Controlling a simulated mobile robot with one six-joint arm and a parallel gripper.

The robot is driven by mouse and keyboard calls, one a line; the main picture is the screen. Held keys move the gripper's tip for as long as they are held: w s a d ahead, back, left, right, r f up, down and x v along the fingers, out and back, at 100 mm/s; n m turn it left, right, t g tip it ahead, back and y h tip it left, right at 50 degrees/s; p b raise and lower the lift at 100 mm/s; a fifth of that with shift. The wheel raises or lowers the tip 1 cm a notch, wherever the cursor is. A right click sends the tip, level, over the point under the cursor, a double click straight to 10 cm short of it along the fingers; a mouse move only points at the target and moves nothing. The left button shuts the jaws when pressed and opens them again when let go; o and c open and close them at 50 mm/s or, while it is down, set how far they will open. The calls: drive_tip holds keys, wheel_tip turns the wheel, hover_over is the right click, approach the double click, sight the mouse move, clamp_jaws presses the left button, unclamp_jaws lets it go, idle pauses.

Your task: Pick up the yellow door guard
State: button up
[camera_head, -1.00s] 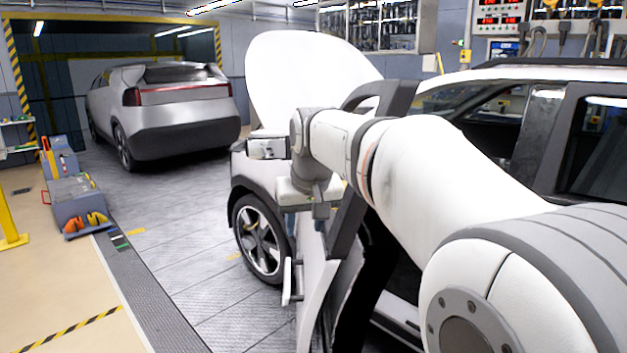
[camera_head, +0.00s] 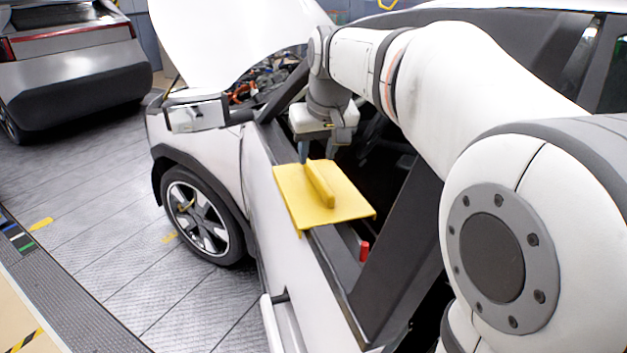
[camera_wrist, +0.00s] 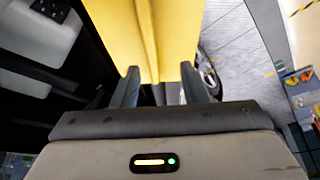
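The yellow door guard (camera_head: 350,200) lies over the window sill of the white car's door, a flat plate with a raised bar along its top. My gripper (camera_head: 304,155) is just above and beyond the far end of that bar. In the wrist view the guard (camera_wrist: 110,25) fills the top middle. My fingers (camera_wrist: 160,78) stand apart there, with the raised bar running toward the gap between them. I cannot tell whether either finger touches the guard. Part of the gripper is hidden behind its own body in the head view.
The white car door (camera_head: 280,235) stands below the guard, with the dark window opening beside it. The hood (camera_head: 225,40) is raised over the engine bay. A front wheel (camera_head: 195,220) and clear floor (camera_head: 120,210) lie to the left. A grey car (camera_head: 75,65) stands behind.

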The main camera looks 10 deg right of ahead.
sight(318, 175)
drive_tip(key=x, duration=0.2)
drive_tip(key=d+x, duration=0.1)
drive_tip(key=x, duration=0.2)
drive_tip(key=p+x, duration=0.1)
drive_tip(key=x, duration=0.1)
drive_tip(key=shift+w+d+f, duration=0.15)
drive_tip(key=shift+w+f, duration=0.15)
drive_tip(key=shift+w, duration=0.15)
drive_tip(key=shift+c, duration=0.3)
clamp_jaws()
